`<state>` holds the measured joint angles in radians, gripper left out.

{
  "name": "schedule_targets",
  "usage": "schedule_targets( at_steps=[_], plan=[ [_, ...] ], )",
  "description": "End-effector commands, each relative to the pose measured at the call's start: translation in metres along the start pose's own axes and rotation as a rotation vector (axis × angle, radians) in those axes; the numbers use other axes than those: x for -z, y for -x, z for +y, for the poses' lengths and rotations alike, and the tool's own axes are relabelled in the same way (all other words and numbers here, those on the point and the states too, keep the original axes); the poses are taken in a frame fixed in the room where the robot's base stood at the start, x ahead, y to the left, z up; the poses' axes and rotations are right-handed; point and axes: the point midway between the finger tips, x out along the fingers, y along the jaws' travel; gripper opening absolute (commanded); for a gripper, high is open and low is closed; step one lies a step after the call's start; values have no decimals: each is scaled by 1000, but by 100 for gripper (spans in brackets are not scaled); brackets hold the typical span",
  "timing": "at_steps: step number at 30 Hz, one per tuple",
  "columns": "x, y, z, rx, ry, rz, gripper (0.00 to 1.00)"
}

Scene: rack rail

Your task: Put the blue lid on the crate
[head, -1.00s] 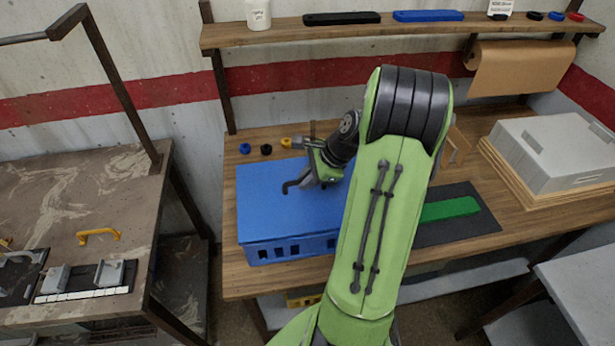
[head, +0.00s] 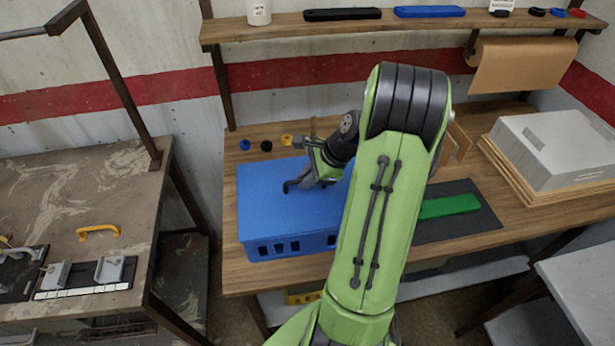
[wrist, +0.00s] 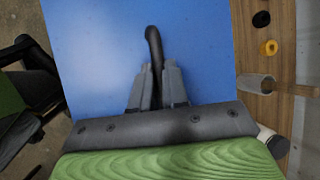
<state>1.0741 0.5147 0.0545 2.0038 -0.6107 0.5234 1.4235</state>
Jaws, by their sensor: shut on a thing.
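The blue lid (head: 265,205) lies over the blue crate (head: 300,246) on the wooden bench, its edges roughly in line with the crate's walls. I cannot tell whether it is fully seated. My gripper (head: 303,182) is above the lid, shut on the lid's dark curved handle (wrist: 153,42), which shows between the two fingers (wrist: 157,76) in the wrist view. The lid's flat top fills the middle of the wrist view. My arm hides the right part of the lid and crate in the head view.
Blue, black and yellow rings (head: 266,146) lie behind the crate. A dark mat with a green block (head: 448,206) lies to the right. A grey box (head: 555,150) stands on boards farther right. A shelf (head: 365,29) runs above.

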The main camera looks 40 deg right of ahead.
Motion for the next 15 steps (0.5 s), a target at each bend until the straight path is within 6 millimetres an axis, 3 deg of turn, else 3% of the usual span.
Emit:
schedule_targets(
  at_steps=[2, 3, 8, 15],
  plan=[
    [0, 0, 0, 1, 1, 0, 0],
    [0, 0, 0, 1, 1, 0, 17],
    [0, 0, 0, 0, 1, 0, 41],
    [0, 0, 0, 0, 0, 0, 44]
  ],
)
